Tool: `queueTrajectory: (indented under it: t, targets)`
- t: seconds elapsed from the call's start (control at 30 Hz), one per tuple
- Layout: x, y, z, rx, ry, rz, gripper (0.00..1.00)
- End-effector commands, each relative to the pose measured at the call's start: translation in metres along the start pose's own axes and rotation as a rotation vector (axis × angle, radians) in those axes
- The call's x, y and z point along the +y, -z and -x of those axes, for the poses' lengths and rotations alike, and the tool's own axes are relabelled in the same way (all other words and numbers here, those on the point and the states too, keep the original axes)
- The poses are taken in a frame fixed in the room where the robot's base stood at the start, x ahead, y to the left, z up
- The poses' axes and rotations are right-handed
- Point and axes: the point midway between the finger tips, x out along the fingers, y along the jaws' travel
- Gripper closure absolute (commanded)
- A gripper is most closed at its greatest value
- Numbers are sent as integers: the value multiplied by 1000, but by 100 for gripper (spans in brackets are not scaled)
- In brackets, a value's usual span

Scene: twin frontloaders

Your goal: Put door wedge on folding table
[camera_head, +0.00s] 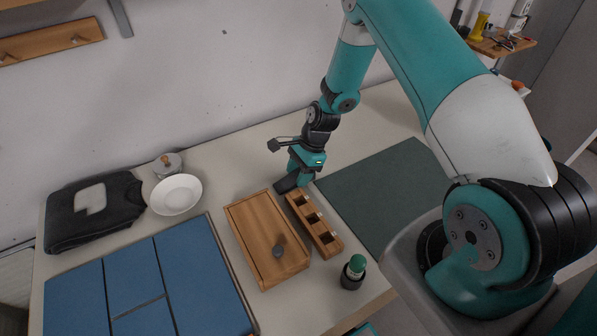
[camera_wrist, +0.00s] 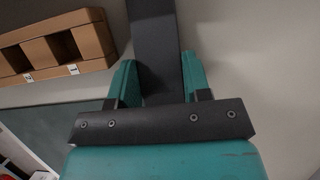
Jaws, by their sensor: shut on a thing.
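My gripper (camera_head: 297,178) points down over the pale table, behind the narrow wooden block. Its teal fingers stand on both sides of a dark grey door wedge (camera_wrist: 154,35) in the wrist view and are shut on it. In the head view the door wedge (camera_head: 286,185) shows as a dark piece at the fingertips, beside the far end of the wooden tray. I cannot tell whether it touches the table top. The pale table top (camera_head: 240,152), which seems to be the folding table, runs under all these things.
A wooden tray (camera_head: 239,219) with a small dark knob-like item and a slotted wooden block (camera_head: 326,240) stand close in front. A green-capped container (camera_head: 353,273), dark green mat (camera_head: 385,185), blue panels (camera_head: 185,270), white bowl (camera_head: 176,195) and dark folded cloth (camera_head: 70,220) lie around. Bare table shows at the back.

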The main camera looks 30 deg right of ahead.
Motion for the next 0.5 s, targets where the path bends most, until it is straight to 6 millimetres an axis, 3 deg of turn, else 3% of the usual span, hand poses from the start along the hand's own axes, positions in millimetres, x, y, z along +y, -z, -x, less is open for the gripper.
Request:
queueTrajectory:
  t: [0.13, 0.17, 0.2, 0.5]
  targets:
    - [0, 2, -4, 0, 0, 0, 81]
    - [0, 1, -2, 0, 0, 0, 49]
    - [0, 1, -2, 0, 0, 0, 45]
    - [0, 0, 1, 0, 0, 0, 45]
